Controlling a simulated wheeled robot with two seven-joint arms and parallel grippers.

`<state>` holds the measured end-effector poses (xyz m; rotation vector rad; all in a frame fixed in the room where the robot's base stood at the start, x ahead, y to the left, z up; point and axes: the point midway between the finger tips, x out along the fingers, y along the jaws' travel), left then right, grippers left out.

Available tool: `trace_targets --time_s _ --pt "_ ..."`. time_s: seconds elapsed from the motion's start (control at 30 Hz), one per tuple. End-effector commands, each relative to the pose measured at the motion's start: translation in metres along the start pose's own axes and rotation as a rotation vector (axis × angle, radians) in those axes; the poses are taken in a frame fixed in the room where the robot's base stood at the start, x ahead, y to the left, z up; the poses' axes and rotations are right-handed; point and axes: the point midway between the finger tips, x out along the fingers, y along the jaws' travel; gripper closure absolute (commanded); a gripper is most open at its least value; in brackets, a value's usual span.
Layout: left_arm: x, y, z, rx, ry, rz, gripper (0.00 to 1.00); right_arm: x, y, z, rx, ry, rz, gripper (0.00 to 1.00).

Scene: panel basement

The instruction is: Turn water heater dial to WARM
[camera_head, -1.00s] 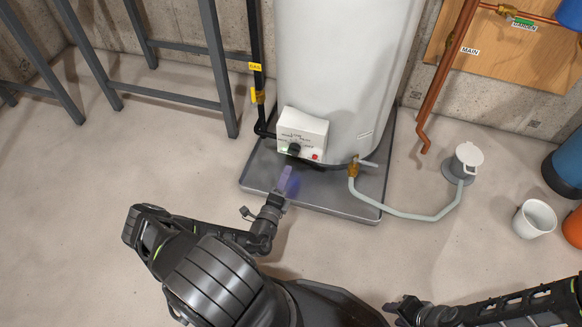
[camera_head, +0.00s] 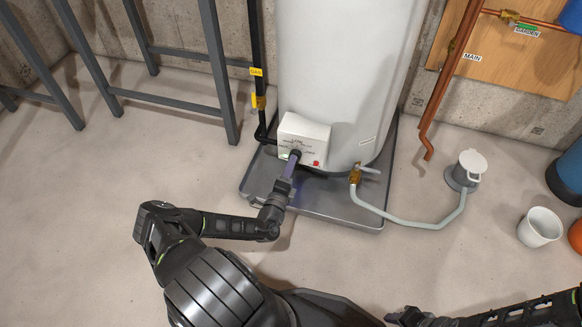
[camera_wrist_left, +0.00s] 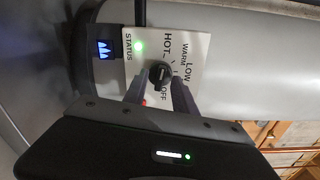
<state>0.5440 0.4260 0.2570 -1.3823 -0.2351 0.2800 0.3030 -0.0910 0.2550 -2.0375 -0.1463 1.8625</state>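The water heater (camera_head: 345,75) is a tall white tank with a white control box (camera_head: 312,132) low on its front. The dark round dial (camera_wrist_left: 160,73) sits on the box, with HOT, WARM, LOW and OFF printed around it in the left wrist view. I cannot tell which label its mark faces. My left gripper (camera_head: 293,160) is at the dial; in the left wrist view its two fingers stand apart, one on each side of the dial. Whether they touch it is unclear. My right gripper (camera_head: 393,314) is low in the head view, away from the heater.
A green status light (camera_wrist_left: 139,46) and a small window with blue flames (camera_wrist_left: 104,49) are beside the dial. The heater stands in a grey drain pan (camera_head: 340,212). A brass valve with a pale hose (camera_head: 410,219) is right of the box; a black gas pipe (camera_head: 257,60) is left.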

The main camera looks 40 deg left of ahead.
Motion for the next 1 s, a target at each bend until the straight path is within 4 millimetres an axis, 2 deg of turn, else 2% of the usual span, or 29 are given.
trace_targets --time_s 0.1,0.33,0.73,1.0 --pt "0.006 -0.0002 -0.0005 0.0 0.001 -0.001 0.67 0.0024 0.0006 -0.0003 0.0 0.001 0.0 0.64" --pt "0.0063 -0.0008 -0.0002 0.0 0.001 0.0 0.67 0.0019 0.0004 -0.0003 0.0 0.001 0.0 0.64" --pt "0.006 -0.0007 -0.0003 0.0 0.001 0.0 0.99 0.002 0.0004 -0.0002 0.0 0.001 0.0 0.64" --pt "0.006 -0.0007 -0.0003 0.0 0.001 0.0 1.0 0.002 0.0004 -0.0001 0.0 0.001 0.0 0.64"
